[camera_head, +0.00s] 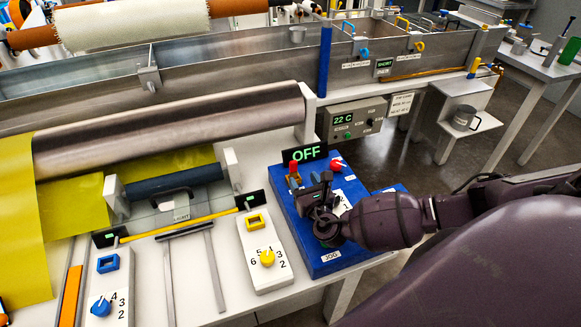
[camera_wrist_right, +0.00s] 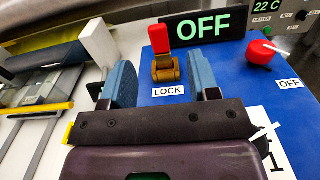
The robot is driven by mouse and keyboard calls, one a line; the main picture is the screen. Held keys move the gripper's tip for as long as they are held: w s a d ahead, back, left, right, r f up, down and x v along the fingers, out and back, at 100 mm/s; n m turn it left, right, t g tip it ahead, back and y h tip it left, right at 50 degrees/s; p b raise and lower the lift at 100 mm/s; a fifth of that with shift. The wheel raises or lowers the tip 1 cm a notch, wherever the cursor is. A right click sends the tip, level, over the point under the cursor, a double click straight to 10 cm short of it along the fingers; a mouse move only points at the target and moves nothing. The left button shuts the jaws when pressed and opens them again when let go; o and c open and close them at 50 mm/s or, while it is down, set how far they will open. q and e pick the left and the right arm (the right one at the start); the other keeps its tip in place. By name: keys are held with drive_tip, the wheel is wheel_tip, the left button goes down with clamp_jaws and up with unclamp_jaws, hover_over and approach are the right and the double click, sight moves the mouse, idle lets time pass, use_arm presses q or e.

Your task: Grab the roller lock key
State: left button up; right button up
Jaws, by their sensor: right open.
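The roller lock key has a red handle (camera_wrist_right: 161,36) and stands upright in a brass lock (camera_wrist_right: 166,70) on the blue panel, behind a "LOCK" label. In the head view the red key (camera_head: 293,167) shows just beyond my right gripper (camera_head: 304,181). That gripper is open, its two blue-padded fingers (camera_wrist_right: 162,75) on either side of the lock in the wrist view, with nothing held. I cannot tell whether the tips have reached the key. My left gripper is not in view.
A black "OFF" display (camera_head: 305,154) stands right behind the key. A red knob (camera_head: 336,165) is to the right on the blue panel (camera_head: 322,262). A white panel with a yellow dial (camera_head: 267,258) lies to the left. The large metal roller (camera_head: 170,132) lies behind.

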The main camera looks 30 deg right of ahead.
sight(294, 165)
drive_tip(key=x, duration=0.9)
drive_tip(key=shift+w+b, duration=0.35)
drive_tip(key=shift+w, duration=0.05)
drive_tip(key=c, duration=1)
